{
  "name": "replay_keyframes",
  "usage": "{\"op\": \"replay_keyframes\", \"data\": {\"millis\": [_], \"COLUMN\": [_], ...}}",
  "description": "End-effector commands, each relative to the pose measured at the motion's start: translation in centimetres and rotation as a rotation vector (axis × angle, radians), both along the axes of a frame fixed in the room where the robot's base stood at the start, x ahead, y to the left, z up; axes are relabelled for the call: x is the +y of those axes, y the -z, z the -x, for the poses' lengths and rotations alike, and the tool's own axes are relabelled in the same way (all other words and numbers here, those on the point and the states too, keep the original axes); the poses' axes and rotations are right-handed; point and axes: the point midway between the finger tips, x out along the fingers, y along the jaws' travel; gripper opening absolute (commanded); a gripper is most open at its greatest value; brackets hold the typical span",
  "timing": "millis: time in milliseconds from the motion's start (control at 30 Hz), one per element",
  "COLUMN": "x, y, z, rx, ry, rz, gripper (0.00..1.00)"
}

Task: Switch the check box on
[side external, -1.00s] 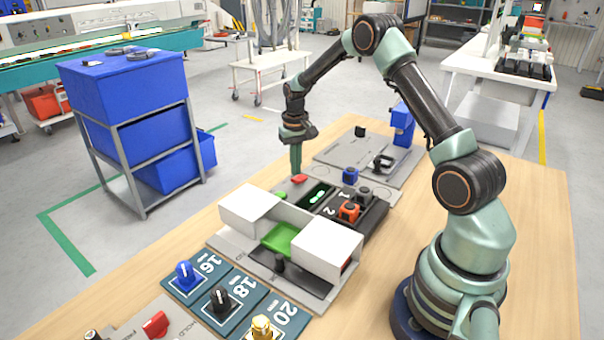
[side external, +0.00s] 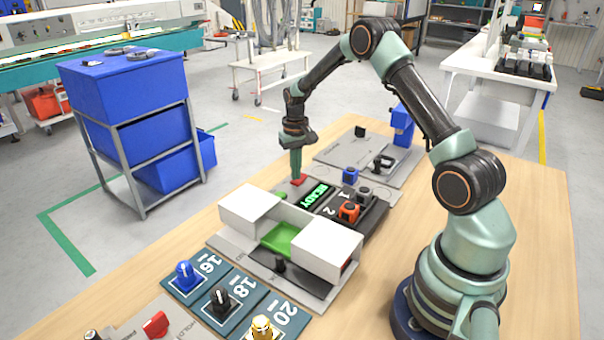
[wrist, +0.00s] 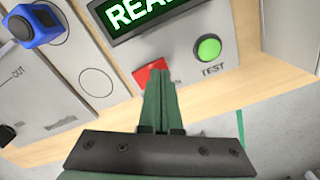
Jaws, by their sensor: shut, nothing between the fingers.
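A red switch (wrist: 146,76) sits below the display, beside a round green button (wrist: 208,48) marked TEST. My gripper (side external: 297,178) points down with its fingers closed and empty. Its tips (wrist: 159,72) are at the red switch and cover part of it; I cannot tell whether they still press it.
White blocks (side external: 326,251) with a green tray (side external: 283,239) between them stand in front. Orange (side external: 349,211) and blue (side external: 350,175) connectors stand near the box.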

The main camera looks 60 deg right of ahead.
Motion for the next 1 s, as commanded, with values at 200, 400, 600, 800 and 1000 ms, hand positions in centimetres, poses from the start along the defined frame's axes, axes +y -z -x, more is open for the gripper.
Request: {"op": "replay_keyframes", "data": {"millis": [200, 400, 600, 800, 1000], "x": [0.0, 0.0, 0.0, 0.0, 0.0], "y": [-3.1, -5.6, -6.5, -6.5, -6.5], "z": [-0.1, 0.0, 0.0, 0.0, 0.0], "rx": [-0.003, -0.002, 0.0, 0.0, 0.0], "ry": [0.0, 0.0, 0.0, 0.0, 0.0], "rz": [0.002, 0.001, 0.0, 0.0, 0.0], "gripper": [0.0, 0.0, 0.0, 0.0, 0.0]}}
